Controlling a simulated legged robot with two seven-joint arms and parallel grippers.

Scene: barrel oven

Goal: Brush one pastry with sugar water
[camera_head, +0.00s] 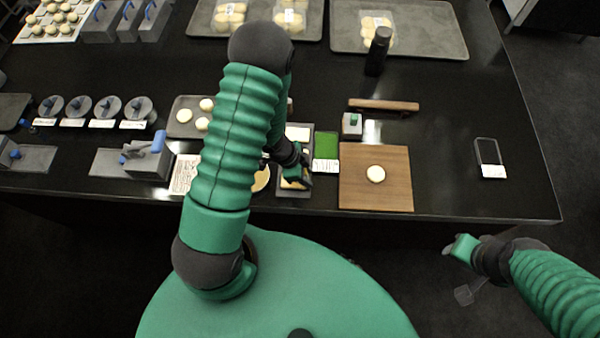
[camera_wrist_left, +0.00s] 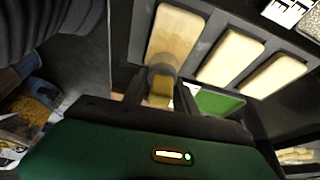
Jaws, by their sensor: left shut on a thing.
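My left gripper (camera_head: 300,172) is over the dark tray (camera_head: 281,192) near the table's front edge; my arm hides part of the tray. In the left wrist view its fingers (camera_wrist_left: 160,96) are shut on a brush (camera_wrist_left: 161,88), seen as a pale tan piece between them. The brush end is at the near end of a pale oblong pastry (camera_wrist_left: 174,38); whether it touches is unclear. Two more pastries (camera_wrist_left: 230,56) (camera_wrist_left: 275,76) lie beside it in separate slots. My right gripper (camera_head: 462,250) hangs off the table's front edge; its jaws are unclear.
A wooden board (camera_head: 361,196) with a round dough piece (camera_head: 376,173) is right of the tray. Lidded pots (camera_head: 109,107) are at left. The table's right side is mostly clear.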

